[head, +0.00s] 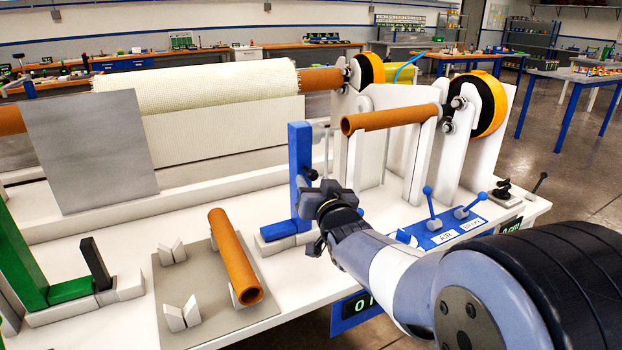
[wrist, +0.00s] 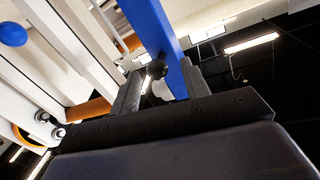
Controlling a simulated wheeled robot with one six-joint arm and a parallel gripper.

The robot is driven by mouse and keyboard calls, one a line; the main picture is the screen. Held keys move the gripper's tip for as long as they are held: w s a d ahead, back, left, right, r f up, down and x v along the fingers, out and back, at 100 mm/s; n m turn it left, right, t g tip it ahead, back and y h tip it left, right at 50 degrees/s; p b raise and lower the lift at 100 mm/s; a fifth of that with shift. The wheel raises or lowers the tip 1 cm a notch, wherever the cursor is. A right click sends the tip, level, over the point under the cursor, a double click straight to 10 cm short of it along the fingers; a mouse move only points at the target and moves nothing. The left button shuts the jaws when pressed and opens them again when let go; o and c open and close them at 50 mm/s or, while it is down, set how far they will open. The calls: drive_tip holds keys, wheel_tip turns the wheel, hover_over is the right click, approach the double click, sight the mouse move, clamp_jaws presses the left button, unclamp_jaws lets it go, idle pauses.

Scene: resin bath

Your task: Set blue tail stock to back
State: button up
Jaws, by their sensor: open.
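The blue tail stock (head: 299,165) stands upright on the white bench, on a blue and grey foot (head: 285,237). A small black knob (head: 312,174) sits on its right side. In the wrist view the blue post (wrist: 152,24) runs up from between the fingers, and the black knob (wrist: 157,69) shows near the fingertips. My gripper (head: 312,196) is right beside the post at knob height. My gripper (wrist: 160,88) is open, with its fingers on either side of the knob and post area; I cannot tell whether they touch. Part of the post's lower right side is hidden by my gripper.
A brown tube (head: 228,250) lies on a grey plate with white V-blocks. Another brown tube (head: 388,120) extends from the orange-rimmed chuck (head: 488,108). A green tail stock (head: 20,265) stands at left. A blue lever panel (head: 440,234) lies right of my gripper.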

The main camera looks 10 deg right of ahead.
sight(316, 179)
drive_tip(key=s, duration=0.7)
drive_tip(key=shift+d, duration=0.4)
drive_tip(key=w, duration=0.7)
drive_tip(key=w+a, duration=0.1)
drive_tip(key=w, duration=0.2)
drive_tip(key=shift+w, duration=0.4)
drive_tip(key=shift+d, duration=0.1)
drive_tip(key=shift+w+d, duration=0.15)
drive_tip(key=shift+d, duration=0.15)
